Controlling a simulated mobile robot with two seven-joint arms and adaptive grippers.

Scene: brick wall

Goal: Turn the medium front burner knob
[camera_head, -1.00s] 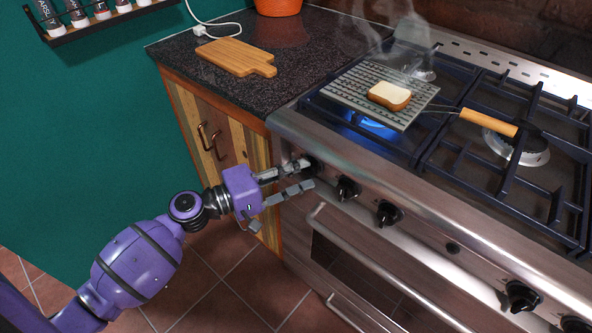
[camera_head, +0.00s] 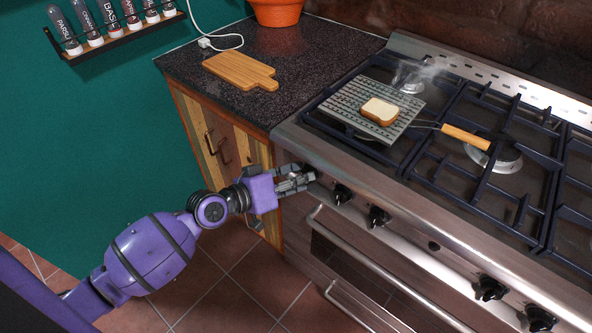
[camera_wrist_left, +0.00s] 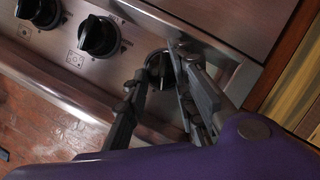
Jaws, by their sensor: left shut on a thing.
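My left gripper (camera_head: 307,177) is at the left end of the stove's front panel. It is shut on the end burner knob (camera_wrist_left: 160,72), a black knob whose dark face shows between the two fingers in the left wrist view. In the head view the fingers mostly hide this knob. Two more black knobs (camera_head: 342,193) (camera_head: 379,215) sit to its right on the steel panel. My right gripper is not in view.
The oven handle (camera_head: 345,244) runs below the knobs. A wooden cabinet (camera_head: 225,150) adjoins the stove on the left, topped by a dark counter with a cutting board (camera_head: 240,70). The pan's wooden handle (camera_head: 465,137) points right. Floor in front is clear.

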